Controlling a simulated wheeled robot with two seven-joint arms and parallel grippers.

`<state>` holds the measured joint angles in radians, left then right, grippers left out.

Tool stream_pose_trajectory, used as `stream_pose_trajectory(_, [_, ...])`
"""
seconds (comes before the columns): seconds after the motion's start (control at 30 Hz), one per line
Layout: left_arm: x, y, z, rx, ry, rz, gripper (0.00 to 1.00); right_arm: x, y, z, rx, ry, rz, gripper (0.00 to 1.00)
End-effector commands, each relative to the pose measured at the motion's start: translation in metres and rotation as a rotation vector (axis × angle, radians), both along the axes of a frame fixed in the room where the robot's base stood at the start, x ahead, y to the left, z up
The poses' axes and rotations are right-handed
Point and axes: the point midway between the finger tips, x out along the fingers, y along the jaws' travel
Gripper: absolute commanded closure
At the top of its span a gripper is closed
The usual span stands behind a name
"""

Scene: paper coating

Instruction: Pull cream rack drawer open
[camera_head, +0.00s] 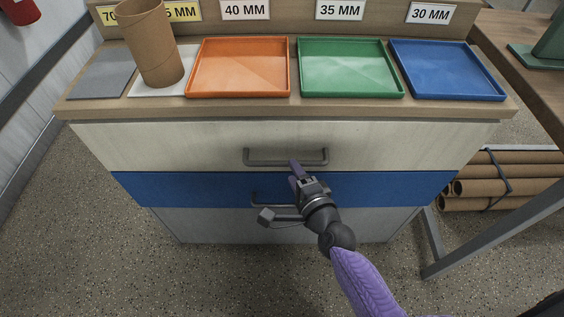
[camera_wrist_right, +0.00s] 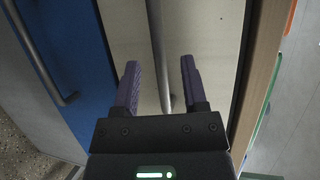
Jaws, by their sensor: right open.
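The cream drawer (camera_head: 190,145) is the top drawer of the rack and its front looks flush with the rack. Its grey bar handle (camera_head: 262,163) runs level across the middle of the front. My right gripper (camera_head: 295,168) is at this handle, just right of its middle, and hides part of it. In the right wrist view the open purple fingers (camera_wrist_right: 160,78) are on either side of the handle bar (camera_wrist_right: 157,35), with gaps to both. I cannot tell how deep the bar is between them. My left gripper is not in view.
A blue drawer (camera_head: 160,187) with its own handle (camera_head: 262,197) is directly below, and a pale drawer (camera_head: 200,226) below that. The rack top holds orange (camera_head: 240,92), green (camera_head: 350,92) and blue (camera_head: 445,90) trays and a cardboard tube (camera_head: 152,45). Floor in front is clear.

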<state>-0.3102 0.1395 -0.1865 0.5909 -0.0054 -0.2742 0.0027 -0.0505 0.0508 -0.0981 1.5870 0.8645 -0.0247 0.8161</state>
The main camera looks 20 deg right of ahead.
Motion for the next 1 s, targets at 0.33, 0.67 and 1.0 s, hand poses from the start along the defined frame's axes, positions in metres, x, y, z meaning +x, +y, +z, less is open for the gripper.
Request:
stream_pose_trajectory(0.33, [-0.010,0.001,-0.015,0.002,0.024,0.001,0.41,0.043,0.005,-0.010,-0.002,0.002,0.002,0.45])
stream_pose_trajectory(0.67, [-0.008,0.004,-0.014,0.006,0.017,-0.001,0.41,0.044,0.005,-0.009,-0.003,0.002,0.002,0.66])
stream_pose_trajectory(1.0, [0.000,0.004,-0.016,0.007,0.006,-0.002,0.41,0.043,0.005,-0.009,-0.004,0.002,0.002,1.00])
